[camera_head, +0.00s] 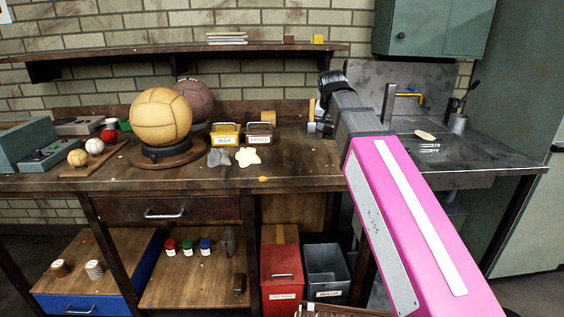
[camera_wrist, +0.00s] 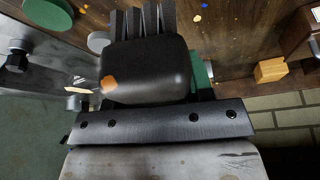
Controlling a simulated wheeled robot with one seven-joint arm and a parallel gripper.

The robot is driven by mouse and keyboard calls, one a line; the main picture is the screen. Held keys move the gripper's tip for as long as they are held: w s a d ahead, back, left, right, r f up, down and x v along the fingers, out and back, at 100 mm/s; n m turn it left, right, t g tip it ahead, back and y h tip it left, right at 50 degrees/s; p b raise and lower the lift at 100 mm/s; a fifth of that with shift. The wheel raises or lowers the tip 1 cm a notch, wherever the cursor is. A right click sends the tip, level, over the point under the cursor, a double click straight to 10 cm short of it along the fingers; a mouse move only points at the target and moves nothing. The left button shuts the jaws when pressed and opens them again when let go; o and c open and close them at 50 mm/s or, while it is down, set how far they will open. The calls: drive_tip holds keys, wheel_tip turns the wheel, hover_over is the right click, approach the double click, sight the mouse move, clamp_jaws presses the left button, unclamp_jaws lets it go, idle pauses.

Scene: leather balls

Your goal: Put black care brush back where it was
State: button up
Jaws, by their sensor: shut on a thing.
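My gripper (camera_head: 344,100) is raised over the right part of the workbench, left of the sink, at the end of my pink arm. It is shut on the black care brush (camera_head: 330,82), whose dark ribbed end points up and away in the head view. In the wrist view, a dark rounded block with an orange spot, seemingly the brush (camera_wrist: 150,75), lies across my gripper, with dark slats beyond it. My fingertips are mostly hidden. The brush appears clear of the bench top (camera_head: 305,160). No marked empty place for it is plain to see.
A tan ball (camera_head: 160,117) stands on a round base, left of the yellow wax box (camera_head: 226,134) and brown box (camera_head: 259,134). Cloths (camera_head: 247,157) lie in front. The bench front is mostly clear.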

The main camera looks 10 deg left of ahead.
drive_tip(key=s+a+n, duration=0.1)
drive_tip(key=s+a, duration=0.2)
drive_tip(key=a, duration=0.6)
drive_tip(key=s+a+r+n+y, duration=0.1)
drive_tip(key=s+a, duration=0.2)
drive_tip(key=a, duration=0.6)
drive_tip(key=s+a+n, duration=0.1)
drive_tip(key=s+a, duration=0.2)
drive_tip(key=a, duration=0.5)
hover_over(281, 159)
drive_tip(key=f, duration=0.6)
drive_tip(key=shift+s+f, duration=0.35)
drive_tip(key=shift+s, duration=0.05)
drive_tip(key=shift+n, duration=0.3)
drive_tip(key=shift+f, duration=2.05)
drive_tip(key=shift+f, duration=0.3)
drive_tip(key=shift+s+f, duration=0.1)
drive_tip(key=shift+f, duration=0.05)
drive_tip(key=o, duration=0.7)
drive_tip(key=shift+o, duration=0.3)
drive_tip(key=shift+r, duration=0.35)
drive_tip(key=shift+o, duration=0.4)
drive_tip(key=v, duration=1.2)
drive_tip(key=shift+d, duration=0.2)
